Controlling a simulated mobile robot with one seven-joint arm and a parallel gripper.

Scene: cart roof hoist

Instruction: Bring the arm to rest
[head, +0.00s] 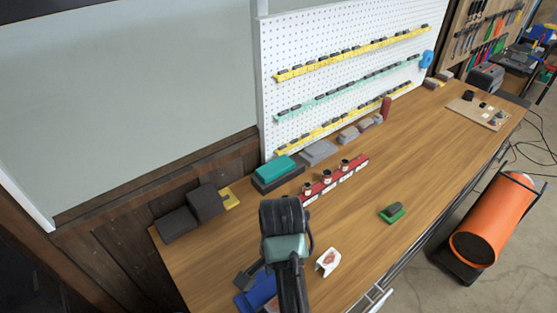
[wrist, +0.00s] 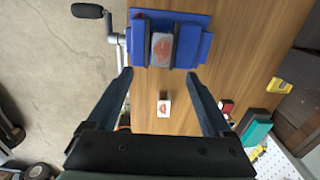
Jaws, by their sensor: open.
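My gripper (wrist: 159,75) is open and empty in the wrist view, its two dark blue fingers well apart. Below it on the wooden bench (head: 430,140) is a blue vise-like fixture (wrist: 200,47) with a grey block (wrist: 161,48) marked in red between its dark jaws. The fingertips appear near the fixture's lower edge in the picture; I cannot tell the height between them. A small white piece with a red mark (wrist: 164,108) shows between the fingers. In the head view my arm partly covers the blue fixture (head: 260,291), and my fingertips are hidden.
The white piece (head: 327,262) stands right of my arm. A red rack (head: 340,180), teal-topped box (head: 277,170) and dark blocks (head: 205,203) line the back. A green item (head: 392,213) lies at the front. An orange cylinder (head: 490,222) stands beyond the bench edge.

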